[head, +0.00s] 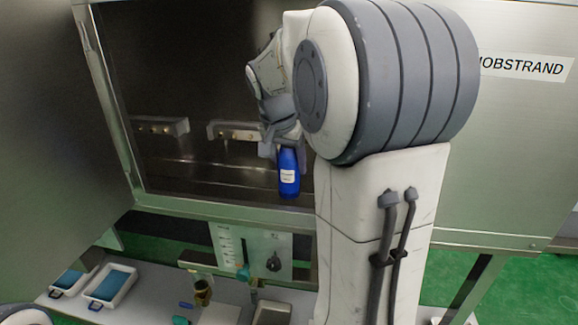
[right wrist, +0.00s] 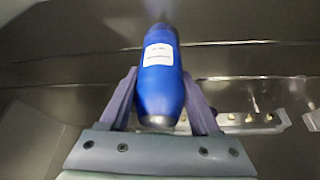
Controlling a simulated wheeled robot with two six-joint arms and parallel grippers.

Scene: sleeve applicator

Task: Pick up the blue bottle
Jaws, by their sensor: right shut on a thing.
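The blue bottle (head: 288,176) with a white label hangs upright in my right gripper (head: 284,150), in front of the dark opening of the steel cabinet. In the right wrist view the bottle (right wrist: 160,82) sits between the two fingers of my right gripper (right wrist: 163,105), which are shut on it. The label faces the camera there. My right arm hides part of the cabinet in the head view. My left gripper does not show; only a bit of white at the lower left corner may be my left arm.
The steel cabinet (head: 225,214) has rails with small nozzles (head: 236,131) inside. Below it, a bench (head: 140,305) holds white trays with blue contents (head: 110,285), a brass fitting (head: 202,291) and a panel with a black knob (head: 273,262). A steel door stands open at left.

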